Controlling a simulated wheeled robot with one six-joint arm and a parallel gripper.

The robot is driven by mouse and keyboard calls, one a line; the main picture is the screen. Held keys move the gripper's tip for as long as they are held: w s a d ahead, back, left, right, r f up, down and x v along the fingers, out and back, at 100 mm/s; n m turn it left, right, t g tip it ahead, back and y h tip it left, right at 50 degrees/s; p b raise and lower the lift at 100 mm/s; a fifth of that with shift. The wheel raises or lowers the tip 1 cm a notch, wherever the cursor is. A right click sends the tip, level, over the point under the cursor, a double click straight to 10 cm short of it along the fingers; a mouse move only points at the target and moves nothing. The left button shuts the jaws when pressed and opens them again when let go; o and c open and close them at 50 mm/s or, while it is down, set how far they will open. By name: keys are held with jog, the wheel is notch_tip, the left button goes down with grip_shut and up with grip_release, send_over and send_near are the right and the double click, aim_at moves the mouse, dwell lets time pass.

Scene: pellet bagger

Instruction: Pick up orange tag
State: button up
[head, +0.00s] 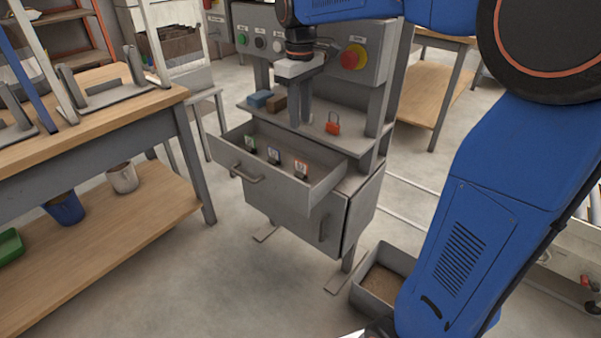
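The orange tag (300,168) stands in the open drawer (325,184) of the grey machine, toward the drawer's right end. A purple-marked tag (274,157) and a green-marked tag (250,143) stand in a row to its left. All three have dark bases. My gripper (304,126) points down, above the orange tag in the picture and in front of the machine's shelf. It is apart from the tag. The fingers are seen nearly edge-on, so I cannot tell whether they are open. No object shows between them.
An orange-red padlock (333,124), a blue block (260,98) and a brown block (277,103) sit on the machine's shelf. A red emergency button (353,57) is on the panel above. A wooden workbench (120,95) stands left. Floor before the drawer is clear.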

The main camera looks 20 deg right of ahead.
send_near(301, 162)
jog(key=f, duration=0.5)
jog(key=shift+w+f, duration=0.2)
jog(key=shift+w, duration=0.05)
jog(key=shift+s+f, duration=0.1)
jog(key=shift+f, duration=2.45)
jog(key=shift+c, duration=0.7)
grip_shut()
